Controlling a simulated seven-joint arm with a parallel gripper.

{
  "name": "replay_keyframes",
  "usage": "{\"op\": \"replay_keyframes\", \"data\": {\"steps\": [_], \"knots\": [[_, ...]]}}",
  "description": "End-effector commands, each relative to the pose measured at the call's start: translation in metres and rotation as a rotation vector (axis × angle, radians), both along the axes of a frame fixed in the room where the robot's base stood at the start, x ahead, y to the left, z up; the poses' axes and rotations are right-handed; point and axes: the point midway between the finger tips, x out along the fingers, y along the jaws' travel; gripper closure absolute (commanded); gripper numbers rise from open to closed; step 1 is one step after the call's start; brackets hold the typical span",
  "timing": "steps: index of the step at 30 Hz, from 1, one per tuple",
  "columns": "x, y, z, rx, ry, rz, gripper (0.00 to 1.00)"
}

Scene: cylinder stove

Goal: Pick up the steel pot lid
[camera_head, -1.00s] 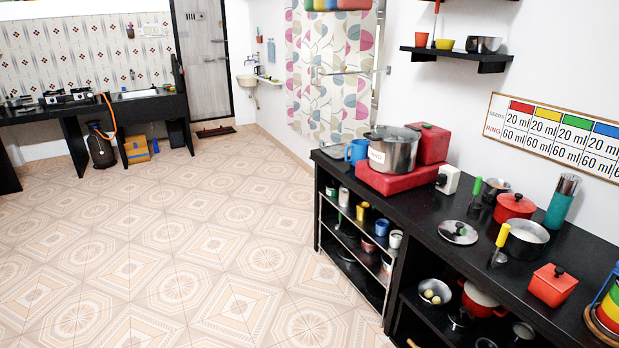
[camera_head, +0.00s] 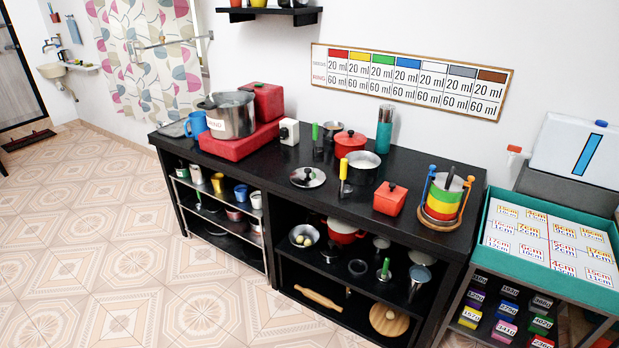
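The steel pot lid (camera_head: 307,177) lies flat on the black counter (camera_head: 255,168), near its front edge. It is a shiny round disc with a dark knob on top. The yellow-handled utensil stands just to its right, and the large steel pot (camera_head: 229,116) stands on a red block to its left. The lid's top is unobstructed. My gripper is not in view.
A red pot (camera_head: 349,143), a steel pot (camera_head: 362,168) and a red box (camera_head: 390,199) stand right of the lid. A striped stack (camera_head: 443,197) is near the counter's right end. Shelves below hold bowls and pans. The tiled floor (camera_head: 118,255) in front is clear.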

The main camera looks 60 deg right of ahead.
Motion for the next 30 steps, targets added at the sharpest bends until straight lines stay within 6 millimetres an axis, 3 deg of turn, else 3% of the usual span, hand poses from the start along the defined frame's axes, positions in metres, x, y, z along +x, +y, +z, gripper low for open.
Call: {"op": "replay_keyframes", "data": {"steps": [7,25,30], "knots": [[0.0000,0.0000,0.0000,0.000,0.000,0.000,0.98],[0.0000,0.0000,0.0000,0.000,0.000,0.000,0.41],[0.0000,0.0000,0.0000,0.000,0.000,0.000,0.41]]}}
